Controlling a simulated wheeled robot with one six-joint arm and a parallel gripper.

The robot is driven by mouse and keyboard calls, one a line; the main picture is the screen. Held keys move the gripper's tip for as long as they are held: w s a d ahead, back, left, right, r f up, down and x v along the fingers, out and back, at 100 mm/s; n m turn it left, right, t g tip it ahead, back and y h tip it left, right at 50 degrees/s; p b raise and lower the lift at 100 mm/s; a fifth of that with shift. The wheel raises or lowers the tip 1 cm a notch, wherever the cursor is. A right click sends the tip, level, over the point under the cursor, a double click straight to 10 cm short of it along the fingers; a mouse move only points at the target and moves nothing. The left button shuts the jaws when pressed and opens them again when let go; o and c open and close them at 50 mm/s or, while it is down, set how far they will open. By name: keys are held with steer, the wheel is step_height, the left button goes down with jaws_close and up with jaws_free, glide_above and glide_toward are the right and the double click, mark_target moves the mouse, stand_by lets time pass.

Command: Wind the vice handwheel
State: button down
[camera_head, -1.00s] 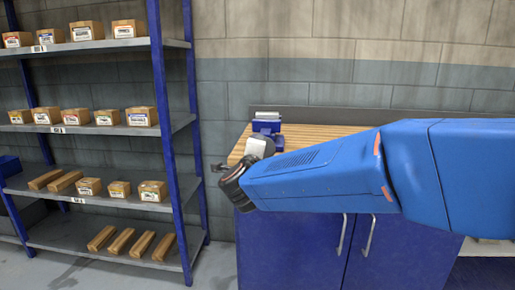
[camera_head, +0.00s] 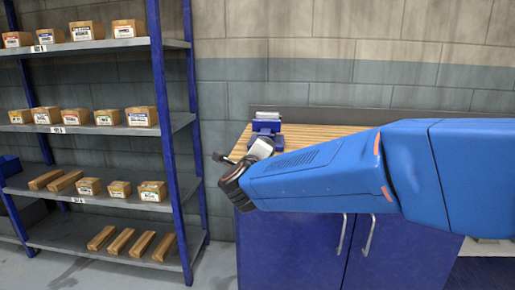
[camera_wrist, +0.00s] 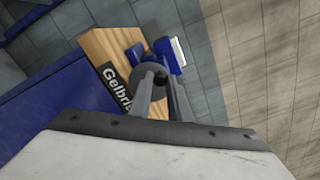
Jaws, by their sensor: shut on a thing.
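The blue vice (camera_head: 267,127) stands on the near-left part of the wooden bench top, beyond my wrist. In the wrist view its blue body and pale jaw (camera_wrist: 178,52) show past the handwheel. The grey round handwheel (camera_wrist: 148,73) faces the wrist camera, with a dark knob on it. My gripper (camera_wrist: 160,82) is shut on the handwheel's knob, one finger on each side of it. In the head view my wrist and arm hide the handwheel and the fingertips.
The wooden bench (camera_head: 330,131) stands on blue cabinets (camera_head: 300,245) with metal handles. A shelf rack (camera_head: 110,130) with cardboard boxes and wooden bars stands to the left. A block wall is behind. Some grey floor is free between rack and bench.

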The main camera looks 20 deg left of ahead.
steer(key=shift+a+f+n, duration=0.15)
steer(key=shift+a+n, duration=0.05)
steer(key=shift+n, duration=0.65)
steer(key=shift+a+f+n, duration=0.1)
steer(key=shift+a+n, duration=0.05)
steer(key=shift+n, duration=0.7)
steer(key=n, duration=0.3)
steer(key=shift+s+a+f, duration=0.1)
steer(key=shift+a+f, duration=0.15)
steer(key=shift+f, duration=0.1)
steer(key=shift+a+f+n, duration=0.1)
steer(key=shift+f+n, duration=0.15)
steer(key=shift+n, duration=0.7)
steer(key=shift+a+f+n, duration=0.1)
steer(key=shift+f+n, duration=0.1)
steer(key=shift+n, duration=0.75)
steer(key=n, duration=0.1)
steer(key=f+n, duration=0.1)
steer(key=n, duration=0.1)
